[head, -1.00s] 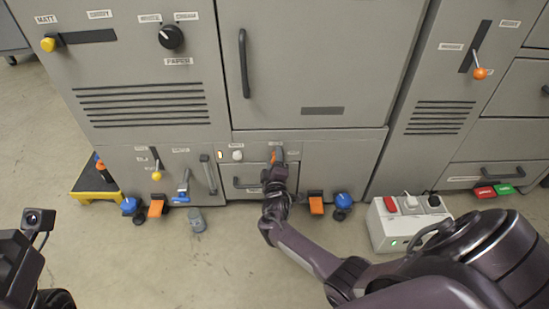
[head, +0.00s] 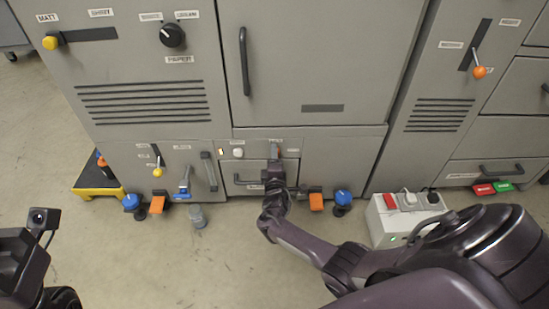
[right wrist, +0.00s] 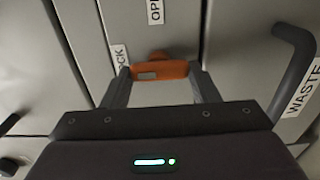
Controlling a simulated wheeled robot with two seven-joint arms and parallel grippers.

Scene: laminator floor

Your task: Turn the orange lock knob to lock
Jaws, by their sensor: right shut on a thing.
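The orange lock knob (right wrist: 158,70) sits between the two fingers of my right gripper (right wrist: 162,76) in the right wrist view. The fingers are shut on it, one at each end, and the knob lies crosswise in that view. An "OPEN" label, cut by the frame edge, is above it, and a partly hidden "LOCK" label is to its left. In the head view my right gripper (head: 275,158) is at the low centre panel and hides most of the knob. Part of my left arm's end (head: 22,262) shows at the left edge; its fingers cannot be made out.
A drawer handle labelled "WASTE" (right wrist: 292,65) is close to the right of my gripper in the right wrist view. A white switch (head: 238,153) is left of the knob. A white power box (head: 385,222) stands right.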

